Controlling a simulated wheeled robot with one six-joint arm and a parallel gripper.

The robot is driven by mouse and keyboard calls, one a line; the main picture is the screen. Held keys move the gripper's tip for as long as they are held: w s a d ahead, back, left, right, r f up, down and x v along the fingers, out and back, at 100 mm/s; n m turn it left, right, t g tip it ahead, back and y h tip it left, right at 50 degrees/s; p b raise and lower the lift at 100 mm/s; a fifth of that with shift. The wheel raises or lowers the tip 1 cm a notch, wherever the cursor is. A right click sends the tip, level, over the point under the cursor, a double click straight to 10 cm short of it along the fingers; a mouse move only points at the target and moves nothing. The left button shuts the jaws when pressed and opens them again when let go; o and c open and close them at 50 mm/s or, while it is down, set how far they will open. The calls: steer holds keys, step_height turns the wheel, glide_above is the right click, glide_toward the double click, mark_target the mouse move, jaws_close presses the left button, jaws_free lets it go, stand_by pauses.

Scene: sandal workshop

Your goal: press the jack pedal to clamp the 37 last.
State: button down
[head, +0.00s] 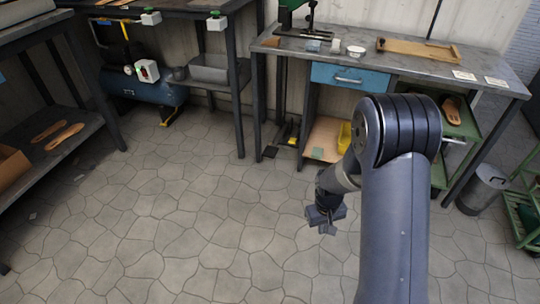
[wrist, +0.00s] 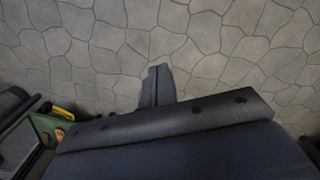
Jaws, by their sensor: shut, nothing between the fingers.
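My gripper (head: 327,230) hangs low over the bare floor in the middle right of the head view. Its fingers are together and empty, and they also show in the wrist view (wrist: 157,84) against the floor tiles. A dark flat plate (head: 270,152) lies on the floor at the foot of a thin upright under the right bench, with a yellow and black part (head: 292,136) beside it. I cannot tell which of these is the jack pedal. My gripper is apart from both. A green machine (head: 290,14) stands on the bench above, cut off by the frame. I cannot make out a 37 last.
The bench (head: 485,70) has a blue drawer (head: 336,76), a low wooden shelf (head: 322,137) and a green cart (head: 455,125) beneath. A bin (head: 482,188) stands right. A blue compressor (head: 150,90) sits back left. The floor centre is clear.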

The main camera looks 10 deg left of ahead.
steer(key=a+f+n+b, duration=0.1)
steer(key=a+f, duration=0.1)
steer(key=f, duration=0.9)
steer(key=a+f+n+b, duration=0.1)
steer(key=a+f, duration=0.2)
steer(key=f, duration=0.9)
steer(key=shift+w+n+g, duration=0.3)
steer(key=shift+w+g, duration=0.05)
steer(key=shift+g, duration=0.05)
steer(key=shift+a, duration=0.1)
